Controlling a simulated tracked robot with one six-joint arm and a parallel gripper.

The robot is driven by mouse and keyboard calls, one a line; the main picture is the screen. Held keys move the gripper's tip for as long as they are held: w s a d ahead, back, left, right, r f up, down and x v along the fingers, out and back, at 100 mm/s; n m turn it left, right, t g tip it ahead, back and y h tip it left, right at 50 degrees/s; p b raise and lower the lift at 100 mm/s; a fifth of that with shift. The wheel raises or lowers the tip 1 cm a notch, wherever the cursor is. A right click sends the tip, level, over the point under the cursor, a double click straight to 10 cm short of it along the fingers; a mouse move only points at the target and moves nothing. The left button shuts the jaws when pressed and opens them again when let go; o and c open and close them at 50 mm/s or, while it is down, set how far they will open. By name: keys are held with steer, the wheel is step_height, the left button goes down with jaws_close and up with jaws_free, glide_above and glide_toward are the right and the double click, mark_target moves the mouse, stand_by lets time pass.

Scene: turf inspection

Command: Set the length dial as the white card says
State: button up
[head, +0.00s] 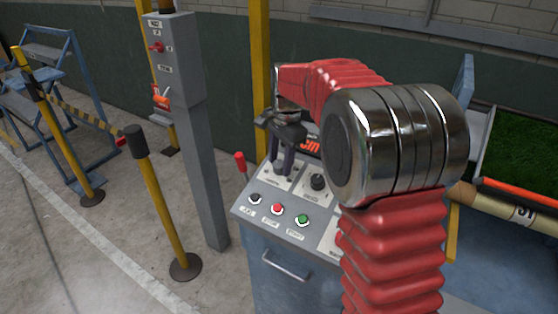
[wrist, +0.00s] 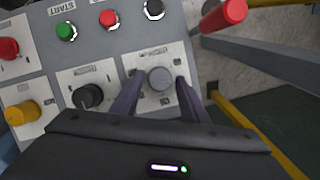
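The control console (head: 241,209) stands in front of me, with dials and buttons on its sloping top. My gripper (head: 282,167) is over the upper left of that top, pointing down. In the wrist view its two fingers (wrist: 159,80) are apart, one on each side of a grey round knob (wrist: 160,77), with gaps showing. A black dial (head: 318,182) is beside it, also in the wrist view (wrist: 89,96). The plate lettering is too small to read, so I cannot tell which is the length dial. I cannot make out the white card.
Black, red (head: 277,209) and green (head: 302,220) buttons line the console's front. A yellow knob (wrist: 24,112) and a red lever (wrist: 223,15) flank the dials. A grey post (head: 190,110) and yellow barrier posts (head: 165,205) stand left. Turf (head: 525,150) and a roll (head: 500,205) are right.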

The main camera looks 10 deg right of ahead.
steer(key=c, duration=0.7)
steer(key=shift+a, duration=0.25)
steer(key=shift+c, duration=0.7)
steer(key=shift+d, duration=0.15)
steer(key=shift+w+n, duration=0.1)
steer(key=shift+n, duration=0.3)
steer(key=n+g+h, duration=0.1)
steer(key=n, duration=0.3)
steer(key=shift+w, duration=0.15)
steer(key=n, duration=0.2)
steer(key=n+h, duration=0.1)
steer(key=n, duration=0.1)
steer(key=n+g, duration=0.1)
steer(key=n, duration=0.1)
steer(key=shift+w+a+r+h, duration=0.1)
steer(key=shift+w+a+h, duration=0.05)
steer(key=shift+a+h, duration=0.25)
steer(key=shift+n, duration=0.4)
